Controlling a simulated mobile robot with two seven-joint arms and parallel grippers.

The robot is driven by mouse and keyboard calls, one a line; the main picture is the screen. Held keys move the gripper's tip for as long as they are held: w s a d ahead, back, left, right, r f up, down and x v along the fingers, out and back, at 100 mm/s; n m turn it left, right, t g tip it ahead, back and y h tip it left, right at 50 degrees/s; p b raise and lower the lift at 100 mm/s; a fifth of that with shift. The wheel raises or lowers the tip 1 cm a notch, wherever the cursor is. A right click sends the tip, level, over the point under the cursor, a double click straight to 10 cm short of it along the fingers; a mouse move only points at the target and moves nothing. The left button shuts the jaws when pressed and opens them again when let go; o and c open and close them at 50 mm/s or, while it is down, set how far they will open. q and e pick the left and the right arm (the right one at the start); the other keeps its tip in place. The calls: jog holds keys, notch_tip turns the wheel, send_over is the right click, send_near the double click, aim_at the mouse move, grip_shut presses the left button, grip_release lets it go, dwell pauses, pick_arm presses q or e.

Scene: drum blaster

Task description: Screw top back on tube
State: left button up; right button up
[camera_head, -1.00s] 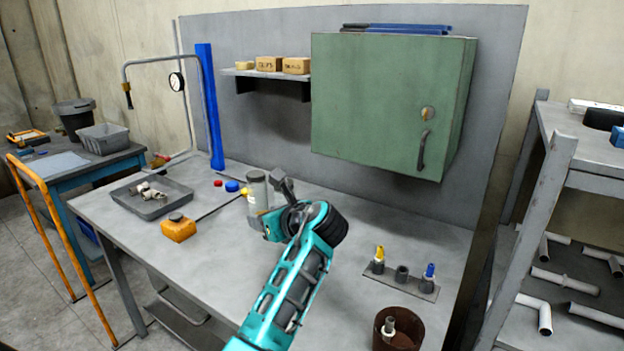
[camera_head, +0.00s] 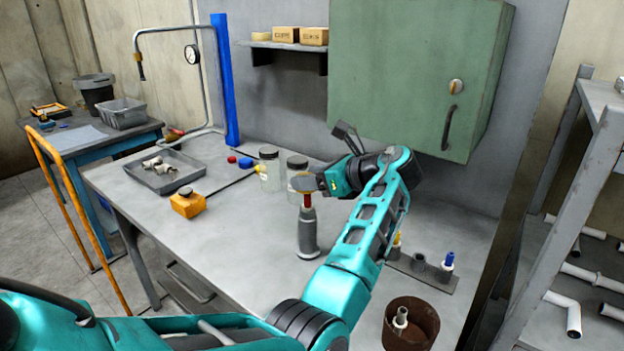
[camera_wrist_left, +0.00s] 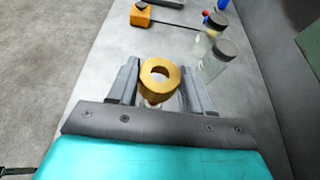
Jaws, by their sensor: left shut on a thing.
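My left gripper (camera_head: 306,184) is above the work table, shut on a brass-coloured ring-shaped top (camera_wrist_left: 146,74) with a round hole, seen between the two fingers in the left wrist view. Directly below the gripper in the head view, a grey tube (camera_head: 308,234) stands upright on the table. A short red piece (camera_head: 307,201) shows between the fingers and the tube's upper end. The fingers hide most of the top in the head view, so I cannot tell whether it is seated on the tube. My right gripper is not in view.
Two lidded glass jars (camera_head: 270,170) stand close behind the gripper. An orange box (camera_head: 187,204) and a grey tray (camera_head: 165,172) are to the left. A holder (camera_head: 420,267) and a brown pot (camera_head: 411,325) are at right. The front middle of the table is clear.

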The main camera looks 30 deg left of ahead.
aim_at(310, 196)
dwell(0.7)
pick_arm(q)
jog(key=shift+d+p, duration=0.15)
jog(key=shift+p, duration=0.75)
jog(key=shift+f, duration=0.25)
jog(key=shift+f+p, duration=0.35)
jog(key=shift+f, duration=0.25)
jog(key=shift+f, duration=0.2)
jog(key=shift+f, duration=0.75)
jog(key=shift+f, duration=0.35)
dwell(0.4)
